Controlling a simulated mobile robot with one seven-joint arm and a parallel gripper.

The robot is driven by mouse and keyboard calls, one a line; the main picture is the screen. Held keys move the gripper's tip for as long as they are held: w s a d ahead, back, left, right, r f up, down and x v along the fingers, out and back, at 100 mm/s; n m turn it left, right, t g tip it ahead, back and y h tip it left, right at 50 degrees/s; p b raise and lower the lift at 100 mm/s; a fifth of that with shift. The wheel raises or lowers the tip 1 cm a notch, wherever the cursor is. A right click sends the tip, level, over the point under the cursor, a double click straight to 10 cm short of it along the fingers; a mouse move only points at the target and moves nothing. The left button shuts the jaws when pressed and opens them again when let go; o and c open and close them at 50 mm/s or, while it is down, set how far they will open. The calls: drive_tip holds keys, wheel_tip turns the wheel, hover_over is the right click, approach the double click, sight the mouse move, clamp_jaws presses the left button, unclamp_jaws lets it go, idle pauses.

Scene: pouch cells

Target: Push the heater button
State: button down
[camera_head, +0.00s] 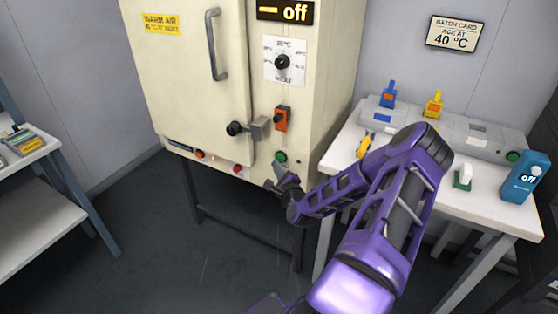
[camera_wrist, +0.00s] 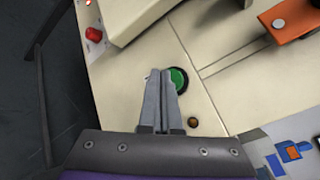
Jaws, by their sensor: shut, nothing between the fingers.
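The cream oven cabinet (camera_head: 180,70) has a display (camera_head: 285,11) at its top that reads "off". A round green button (camera_head: 280,157) sits low on its front, right of the door. The same green button (camera_wrist: 179,79) shows in the wrist view. No label naming the heater button is readable. My gripper (camera_head: 278,176) is shut and empty, just below the green button in the head view. In the wrist view the gripper's fingertips (camera_wrist: 160,74) lie just left of the button, and one finger partly covers it. I cannot tell whether they touch.
A red button (camera_head: 238,169) sits left along the oven's lower edge. The door latch (camera_head: 247,129) and an orange switch (camera_head: 282,119) protrude above the green button.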

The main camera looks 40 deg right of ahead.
drive_tip(key=shift+d, duration=0.1)
idle(0.3)
drive_tip(key=shift+w+d, duration=0.15)
drive_tip(key=shift+d, duration=0.15)
drive_tip(key=shift+w+d, duration=0.1)
drive_tip(key=shift+d, duration=0.05)
idle(0.4)
drive_tip(key=shift+s+a, duration=0.25)
drive_tip(key=shift+a, duration=0.3)
drive_tip(key=s+a, duration=0.2)
drive_tip(key=a, duration=0.3)
drive_tip(key=shift+s+a, duration=0.15)
drive_tip(key=shift+a, duration=0.15)
idle(0.7)
